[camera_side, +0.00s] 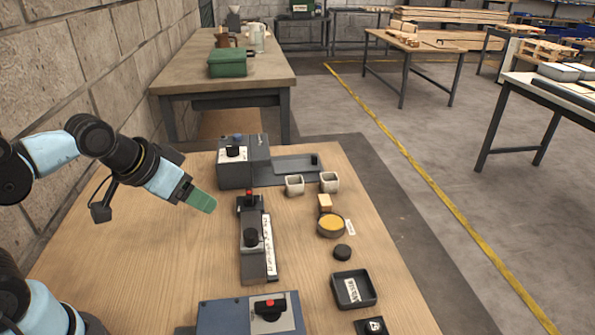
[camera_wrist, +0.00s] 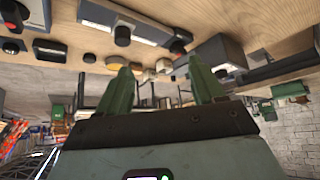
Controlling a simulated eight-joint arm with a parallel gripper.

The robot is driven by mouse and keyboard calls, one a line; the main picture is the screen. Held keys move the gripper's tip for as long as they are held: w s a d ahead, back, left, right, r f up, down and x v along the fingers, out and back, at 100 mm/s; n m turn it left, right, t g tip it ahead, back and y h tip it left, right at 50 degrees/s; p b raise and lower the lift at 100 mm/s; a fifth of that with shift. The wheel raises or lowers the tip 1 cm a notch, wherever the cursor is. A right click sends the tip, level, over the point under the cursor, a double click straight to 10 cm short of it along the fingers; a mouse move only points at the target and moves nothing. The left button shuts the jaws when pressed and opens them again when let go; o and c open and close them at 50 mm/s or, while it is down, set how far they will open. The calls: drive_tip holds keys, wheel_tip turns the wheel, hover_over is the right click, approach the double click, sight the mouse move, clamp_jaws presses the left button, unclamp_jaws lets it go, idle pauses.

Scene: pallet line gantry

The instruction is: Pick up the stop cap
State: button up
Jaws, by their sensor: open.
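My gripper (camera_side: 201,202) has green fingers and hangs over the left part of the wooden table, left of a narrow grey unit (camera_side: 249,270). In the wrist view my gripper (camera_wrist: 161,78) has its two fingers apart with nothing between them. A small red cap (camera_side: 249,193) sits on the black far end of the grey unit, just right of the fingers and apart from them. A loose black round cap (camera_side: 342,252) lies on the table farther right. I cannot tell which one is the stop cap.
A black knob (camera_side: 251,237) stands on the grey unit. A blue-grey box (camera_side: 235,172) stands at the back. A blue box with a red knob (camera_side: 269,304) is at the front.

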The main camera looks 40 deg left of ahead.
drive_tip(key=w+d+r+g, duration=0.2)
drive_tip(key=w+d+r, duration=0.2)
drive_tip(key=w, duration=0.2)
drive_tip(key=n+g, duration=0.2)
drive_tip(key=g, duration=0.3)
hover_over(343, 249)
drive_tip(key=f, duration=1.2)
drive_tip(key=shift+w+d+f, duration=0.15)
drive_tip(key=shift+d+f, duration=0.05)
drive_tip(key=shift+d, duration=0.15)
drive_tip(key=shift+m, duration=0.3)
drive_tip(key=shift+s+a+f, duration=0.1)
drive_tip(key=shift+a+f, duration=0.1)
drive_tip(key=shift+f, duration=1.15)
drive_tip(key=shift+s+a+f, duration=0.1)
drive_tip(key=shift+a+f, duration=0.1)
drive_tip(key=shift+f, duration=1.1)
